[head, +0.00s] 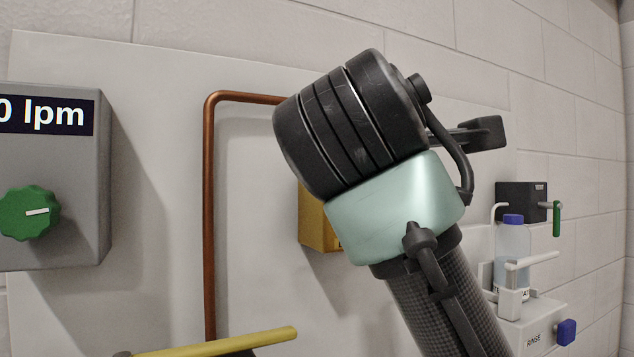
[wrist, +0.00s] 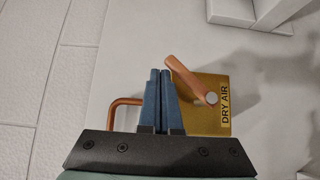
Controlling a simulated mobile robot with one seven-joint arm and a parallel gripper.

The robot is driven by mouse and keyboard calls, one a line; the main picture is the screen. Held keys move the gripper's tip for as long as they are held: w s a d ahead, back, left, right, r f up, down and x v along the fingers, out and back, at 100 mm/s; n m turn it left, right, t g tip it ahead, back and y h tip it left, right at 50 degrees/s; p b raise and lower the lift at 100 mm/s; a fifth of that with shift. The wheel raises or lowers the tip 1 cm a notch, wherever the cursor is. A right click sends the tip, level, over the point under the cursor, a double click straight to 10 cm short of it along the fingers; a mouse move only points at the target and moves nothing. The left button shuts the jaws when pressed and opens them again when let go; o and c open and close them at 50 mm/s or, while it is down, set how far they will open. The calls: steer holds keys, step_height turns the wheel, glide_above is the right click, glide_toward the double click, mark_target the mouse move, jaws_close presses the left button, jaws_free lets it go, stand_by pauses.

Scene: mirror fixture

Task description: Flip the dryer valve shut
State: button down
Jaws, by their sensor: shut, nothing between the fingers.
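The dryer valve is a mustard box (wrist: 222,118) labelled DRY AIR in the wrist view, with an orange lever (wrist: 190,79) pivoting on a pale round hub. The lever slants from the hub up and left, across the box's edge. My gripper (wrist: 160,73) has its two blue fingers shut together, with nothing held. The fingertips are just left of the lever's free end; I cannot tell whether they touch it. In the head view my arm covers most of the mustard box (head: 313,218), and the lever and fingertips are hidden.
A copper pipe (head: 209,220) runs left of the valve. A grey box (head: 85,180) with a display and green knob (head: 28,212) is at left. A yellow bar (head: 220,343) is below. At right are a black box (head: 520,200), a bottle (head: 512,255) and a RINSE box (head: 538,330).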

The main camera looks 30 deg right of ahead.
steer(key=shift+d+f+m+g+y+p, duration=0.55)
steer(key=shift+d+f+m+y, duration=0.3)
steer(key=shift+d, duration=1.1)
steer(key=s+a+r, duration=0.2)
steer(key=s+r, duration=0.5)
steer(key=r, duration=0.3)
steer(key=shift+s+a+r, duration=0.25)
steer(key=shift+a+r, duration=0.05)
steer(key=shift+a, duration=0.1)
steer(key=shift+w, duration=0.1)
